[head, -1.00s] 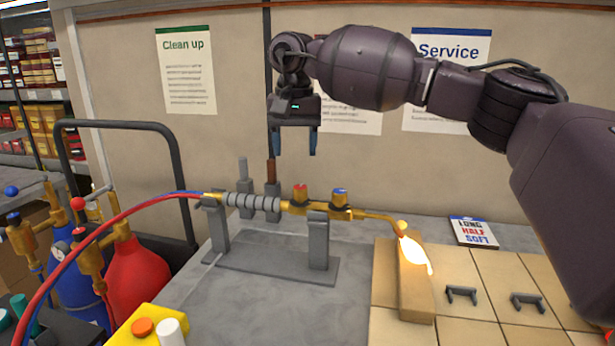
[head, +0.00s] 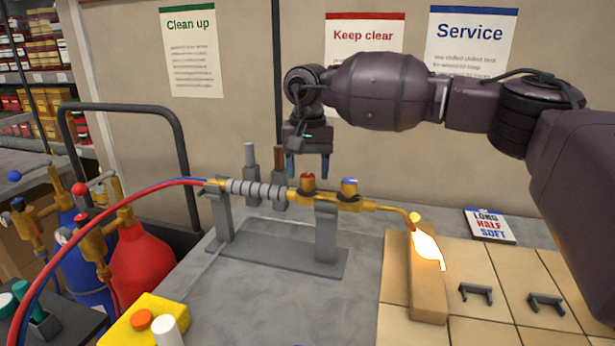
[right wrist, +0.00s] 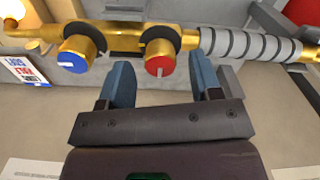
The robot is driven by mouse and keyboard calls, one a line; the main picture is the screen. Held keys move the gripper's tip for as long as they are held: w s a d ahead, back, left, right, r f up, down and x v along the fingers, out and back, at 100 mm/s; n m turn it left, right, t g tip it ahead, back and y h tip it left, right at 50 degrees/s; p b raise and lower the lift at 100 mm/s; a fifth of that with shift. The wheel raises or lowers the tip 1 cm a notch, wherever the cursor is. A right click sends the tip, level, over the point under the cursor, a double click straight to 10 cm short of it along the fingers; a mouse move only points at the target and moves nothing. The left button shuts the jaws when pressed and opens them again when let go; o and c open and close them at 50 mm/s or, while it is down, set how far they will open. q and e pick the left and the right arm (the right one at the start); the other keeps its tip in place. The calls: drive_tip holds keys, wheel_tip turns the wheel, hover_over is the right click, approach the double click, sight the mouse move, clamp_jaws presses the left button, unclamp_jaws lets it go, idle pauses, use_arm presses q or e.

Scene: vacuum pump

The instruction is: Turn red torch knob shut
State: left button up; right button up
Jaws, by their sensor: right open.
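The brass torch (head: 372,205) lies level on a grey stand, with a flame at its bent tip on the right. Its red knob (head: 308,181) sits on top of the torch body, left of the blue knob (head: 349,186). My right gripper (head: 308,168) points down, open, close above the red knob. In the right wrist view the red knob (right wrist: 160,66) shows between and beyond the two blue fingers (right wrist: 160,80), with a white mark on its face. The blue knob (right wrist: 72,62) is outside the fingers, to the left. My left gripper is not in view.
The flame (head: 428,250) burns over a tan block (head: 428,298) on tiles. Two upright rods (head: 279,165) stand behind the torch. A yellow box (head: 148,318) with an orange button is at front left.

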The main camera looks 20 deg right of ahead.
drive_tip(key=shift+f, duration=0.9)
drive_tip(key=c, duration=0.9)
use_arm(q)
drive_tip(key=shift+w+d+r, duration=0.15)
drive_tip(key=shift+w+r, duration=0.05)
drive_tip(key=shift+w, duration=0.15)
use_arm(e)
drive_tip(key=shift+c, duration=0.2)
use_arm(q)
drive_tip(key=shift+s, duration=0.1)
